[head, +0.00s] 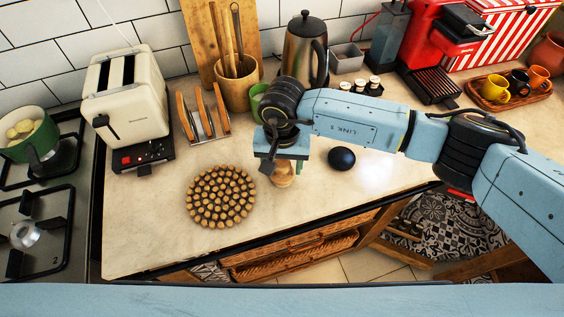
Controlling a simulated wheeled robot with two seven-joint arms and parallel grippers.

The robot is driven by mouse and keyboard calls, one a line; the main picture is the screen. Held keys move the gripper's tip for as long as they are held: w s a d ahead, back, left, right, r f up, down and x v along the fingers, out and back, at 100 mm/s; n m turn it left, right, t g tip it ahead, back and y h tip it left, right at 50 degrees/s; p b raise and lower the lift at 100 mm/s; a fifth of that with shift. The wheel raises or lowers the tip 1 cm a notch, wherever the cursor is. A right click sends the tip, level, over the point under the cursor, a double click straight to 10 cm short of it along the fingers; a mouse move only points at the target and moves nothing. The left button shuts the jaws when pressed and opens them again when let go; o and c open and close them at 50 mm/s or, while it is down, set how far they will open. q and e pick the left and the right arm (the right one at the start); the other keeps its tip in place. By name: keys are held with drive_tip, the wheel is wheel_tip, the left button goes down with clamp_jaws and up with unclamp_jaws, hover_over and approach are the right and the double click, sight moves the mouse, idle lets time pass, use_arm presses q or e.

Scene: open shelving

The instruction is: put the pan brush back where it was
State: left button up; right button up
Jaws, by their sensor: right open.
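A small round light-wood object (284,176), which looks like the pan brush, is on the counter below my right gripper. My right gripper (279,164) points down over it with its jaws open. The gripper and wrist hide the upper part of the brush, and I cannot tell whether the fingers touch it. My left gripper is not in view.
A round cork-like trivet (221,196) lies left of the brush. Behind are a wooden rack (204,113), a toaster (127,98), a utensil pot (237,91) and a kettle (305,50). The front counter is clear.

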sight(282, 164)
wheel_tip(282, 164, up, 12)
drive_tip(key=shift+r, duration=0.15)
idle(0.5)
